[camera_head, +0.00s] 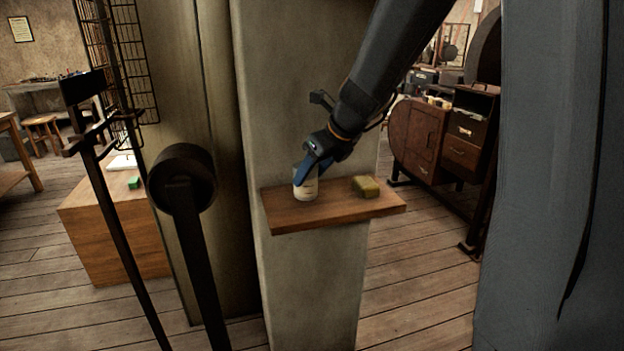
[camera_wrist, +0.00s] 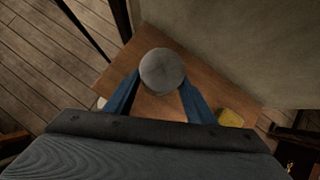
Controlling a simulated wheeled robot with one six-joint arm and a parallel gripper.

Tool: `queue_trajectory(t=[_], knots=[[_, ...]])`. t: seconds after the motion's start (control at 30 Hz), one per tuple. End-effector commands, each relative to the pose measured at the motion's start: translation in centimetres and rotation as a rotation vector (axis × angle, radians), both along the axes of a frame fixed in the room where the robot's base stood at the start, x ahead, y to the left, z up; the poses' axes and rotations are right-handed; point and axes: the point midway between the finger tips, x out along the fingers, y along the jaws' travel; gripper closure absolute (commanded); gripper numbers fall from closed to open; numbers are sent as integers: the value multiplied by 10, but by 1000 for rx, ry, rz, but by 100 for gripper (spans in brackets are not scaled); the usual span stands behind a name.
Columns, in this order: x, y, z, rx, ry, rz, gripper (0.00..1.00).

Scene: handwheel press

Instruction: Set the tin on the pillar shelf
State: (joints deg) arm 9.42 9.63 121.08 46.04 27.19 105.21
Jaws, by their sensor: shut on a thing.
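A pale tin (camera_head: 305,184) stands upright at the left part of the wooden pillar shelf (camera_head: 345,212). My gripper (camera_head: 308,172) comes down from the upper right and is shut on the tin. In the wrist view the tin's round grey top (camera_wrist: 161,71) sits between my two blue fingers (camera_wrist: 156,98), with the shelf (camera_wrist: 205,85) below it. The tin's base appears at the shelf surface; I cannot tell whether it bears fully on it.
A yellow-green block (camera_head: 365,187) lies on the shelf right of the tin; it also shows in the wrist view (camera_wrist: 230,118). The pillar (camera_head: 300,80) rises behind the shelf. Dark metal posts (camera_head: 190,240) stand at left. A wooden box (camera_head: 110,240) with a green item is further left.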

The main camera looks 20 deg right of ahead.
Motion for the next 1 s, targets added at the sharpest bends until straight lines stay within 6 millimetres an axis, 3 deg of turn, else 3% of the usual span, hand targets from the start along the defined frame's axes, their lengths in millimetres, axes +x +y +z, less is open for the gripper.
queue_trajectory(t=[0.13, 0.53, 0.57, 0.67, 1.0], knots=[[0, 0, -15, -1, 1, -1, 82], [0, 0, -19, -1, 0, -1, 82], [0, 0, -19, 0, 0, -1, 47], [0, 0, -18, -1, 0, -1, 32], [0, 0, -15, -1, 0, -1, 32]])
